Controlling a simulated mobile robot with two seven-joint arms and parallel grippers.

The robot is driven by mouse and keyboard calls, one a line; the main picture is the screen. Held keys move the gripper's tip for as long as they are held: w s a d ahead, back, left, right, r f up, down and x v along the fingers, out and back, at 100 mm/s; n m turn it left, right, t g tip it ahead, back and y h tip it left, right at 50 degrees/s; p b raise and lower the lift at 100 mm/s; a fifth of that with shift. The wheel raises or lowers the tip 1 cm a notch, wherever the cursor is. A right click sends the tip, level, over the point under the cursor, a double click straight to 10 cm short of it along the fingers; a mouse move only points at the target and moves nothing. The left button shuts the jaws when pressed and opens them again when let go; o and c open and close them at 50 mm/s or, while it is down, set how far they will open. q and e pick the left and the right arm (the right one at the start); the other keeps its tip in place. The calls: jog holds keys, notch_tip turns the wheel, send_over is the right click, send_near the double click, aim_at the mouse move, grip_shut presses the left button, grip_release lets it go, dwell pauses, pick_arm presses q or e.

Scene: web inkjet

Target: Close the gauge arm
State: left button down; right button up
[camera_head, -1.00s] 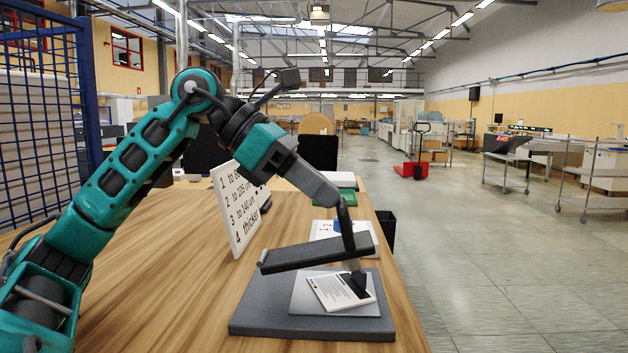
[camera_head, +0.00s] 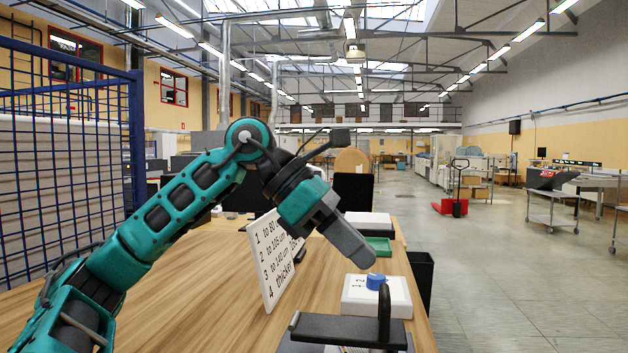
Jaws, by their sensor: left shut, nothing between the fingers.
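The gauge arm (camera_head: 346,329) is a dark flat bar with an upright curved black handle (camera_head: 384,312), at the bottom of the head view. It lies low and nearly level over its dark base (camera_head: 286,347), which the frame mostly cuts off. Whether it touches the base or the paper under it cannot be told. My left gripper (camera_head: 366,258) points down and to the right, above and slightly left of the handle, with a visible gap between them. It is shut and empty. My right gripper is out of view.
A numbered white sign (camera_head: 274,262) stands on the wooden table (camera_head: 190,290) left of my gripper. A white box with a blue knob (camera_head: 377,296) sits just behind the handle. A green tray (camera_head: 379,245) and a dark bin (camera_head: 420,281) are farther off. The left table is clear.

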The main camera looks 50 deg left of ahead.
pick_arm(q)
jog(key=w+d+r+v, duration=0.1)
jog(key=v, duration=0.9)
jog(key=shift+r+b, duration=0.3)
jog(key=shift+r, duration=0.2)
